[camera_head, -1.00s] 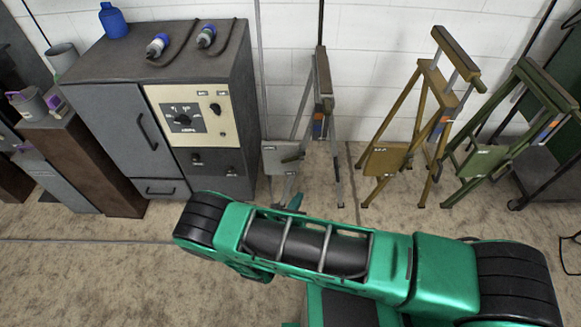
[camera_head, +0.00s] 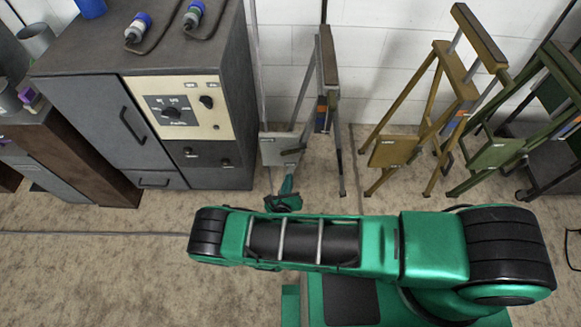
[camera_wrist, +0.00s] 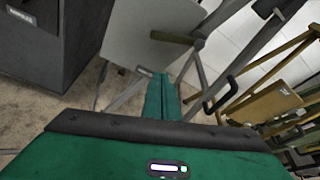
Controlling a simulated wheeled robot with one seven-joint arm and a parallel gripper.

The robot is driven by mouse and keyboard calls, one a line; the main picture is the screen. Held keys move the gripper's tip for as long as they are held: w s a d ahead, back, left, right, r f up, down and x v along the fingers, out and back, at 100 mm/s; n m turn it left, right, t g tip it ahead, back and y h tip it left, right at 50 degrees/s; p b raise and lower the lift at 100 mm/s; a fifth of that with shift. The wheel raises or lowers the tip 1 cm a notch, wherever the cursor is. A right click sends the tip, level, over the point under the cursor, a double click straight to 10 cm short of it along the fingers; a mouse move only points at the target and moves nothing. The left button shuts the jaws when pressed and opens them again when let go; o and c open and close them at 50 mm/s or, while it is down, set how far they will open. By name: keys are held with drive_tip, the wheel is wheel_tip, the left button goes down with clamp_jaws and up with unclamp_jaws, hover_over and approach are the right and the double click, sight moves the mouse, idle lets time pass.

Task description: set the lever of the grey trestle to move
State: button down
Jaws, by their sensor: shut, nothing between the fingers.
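The grey trestle (camera_head: 329,60) stands against the white wall, right of the grey cabinet. A grey plate (camera_head: 276,151) is low on its left side. A short dark lever (camera_head: 292,151) lies by the plate's right edge; it also shows in the wrist view (camera_wrist: 172,38), roughly level across the plate (camera_wrist: 130,30). My gripper (camera_head: 288,180) is low in front of the plate, partly hidden behind my arm. In the wrist view my green fingers (camera_wrist: 160,78) are together and empty, below the lever and apart from it in the picture. I cannot read any label at the lever.
The grey cabinet (camera_head: 80,115) with knobs and two plugs on top stands left of the trestle. An ochre trestle (camera_head: 400,150) and a green trestle (camera_head: 495,155) stand to the right. The floor (camera_head: 100,265) in front is open.

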sight(292, 151)
drive_tip(key=x, duration=0.6)
drive_tip(key=d+x, duration=0.1)
drive_tip(key=x, duration=0.2)
drive_tip(key=r, duration=0.1)
drive_tip(key=a+r, duration=0.1)
drive_tip(key=r, duration=0.1)
drive_tip(key=shift+w+a+r, duration=0.2)
drive_tip(key=shift+a+r, duration=0.15)
drive_tip(key=shift+a+r, duration=0.1)
drive_tip(key=shift+a, duration=0.1)
